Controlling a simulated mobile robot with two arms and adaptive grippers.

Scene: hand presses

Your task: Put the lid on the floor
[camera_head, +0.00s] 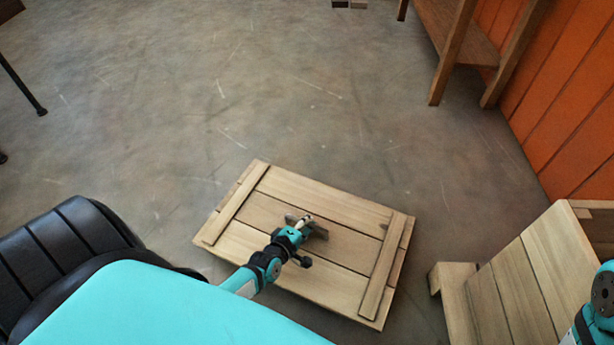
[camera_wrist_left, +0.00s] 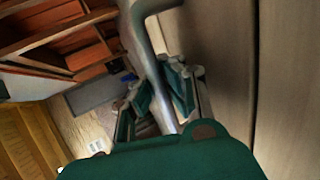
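The lid (camera_head: 330,212) is a pale wooden plank panel with two cross battens, in the lower middle of the head view. Its top face is up, and it lies over the floor (camera_head: 250,90); I cannot tell whether it touches the floor. My left gripper (camera_head: 306,226) is at the middle of the lid, at its metal handle (camera_wrist_left: 155,75). In the left wrist view the handle bar runs between the fingers (camera_wrist_left: 158,98), which look closed on it, with the lid's planks (camera_wrist_left: 220,60) at the right. My right gripper is out of frame; only part of that arm shows.
A wooden crate (camera_head: 505,295) stands at the lower right, near the lid. A wooden bench (camera_head: 462,40) stands by the orange wall (camera_head: 565,90). Black metal legs (camera_head: 25,88) show at the upper left. The floor beyond the lid is clear.

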